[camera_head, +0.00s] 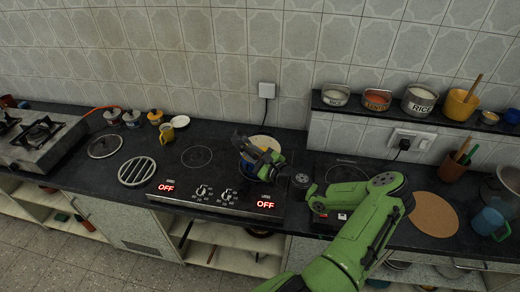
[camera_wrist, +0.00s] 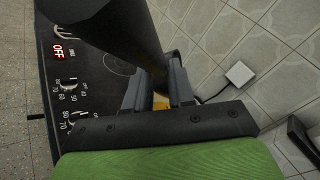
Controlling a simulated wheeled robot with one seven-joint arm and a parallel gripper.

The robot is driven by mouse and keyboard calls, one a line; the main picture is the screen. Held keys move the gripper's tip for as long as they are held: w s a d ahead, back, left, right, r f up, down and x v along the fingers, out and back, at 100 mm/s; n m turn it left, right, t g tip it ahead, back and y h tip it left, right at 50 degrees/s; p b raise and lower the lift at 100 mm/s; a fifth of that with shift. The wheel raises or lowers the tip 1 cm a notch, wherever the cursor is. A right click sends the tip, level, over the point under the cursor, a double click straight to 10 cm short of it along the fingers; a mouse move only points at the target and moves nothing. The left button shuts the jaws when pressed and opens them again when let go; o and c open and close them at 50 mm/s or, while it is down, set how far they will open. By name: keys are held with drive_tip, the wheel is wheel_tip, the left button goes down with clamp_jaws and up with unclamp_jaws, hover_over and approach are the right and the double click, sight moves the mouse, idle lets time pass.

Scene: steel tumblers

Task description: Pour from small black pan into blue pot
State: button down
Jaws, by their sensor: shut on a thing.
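My gripper (camera_head: 266,160) is over the right part of the black stove top in the head view. In the wrist view its dark jaws (camera_wrist: 160,92) are shut on a dark tapered piece, which I take to be the small black pan (camera_wrist: 115,30). The pan is held off the counter, and its contents cannot be seen. A bit of yellow shows between the jaws. A blue vessel with a side handle (camera_head: 489,222) stands at the far right of the counter.
A pale round dish (camera_head: 265,142) is partly hidden behind my gripper. A yellow mug (camera_head: 167,134), a round grate (camera_head: 137,171) and small jars stand to the left. A round brown board (camera_head: 435,213) lies at right, below a shelf (camera_head: 440,119) of containers.

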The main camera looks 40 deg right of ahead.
drive_tip(key=shift+s+d+r, duration=0.1)
drive_tip(key=shift+d, duration=0.05)
drive_tip(key=shift+m, duration=0.3)
drive_tip(key=shift+d+r, duration=0.15)
drive_tip(key=shift+d, duration=0.1)
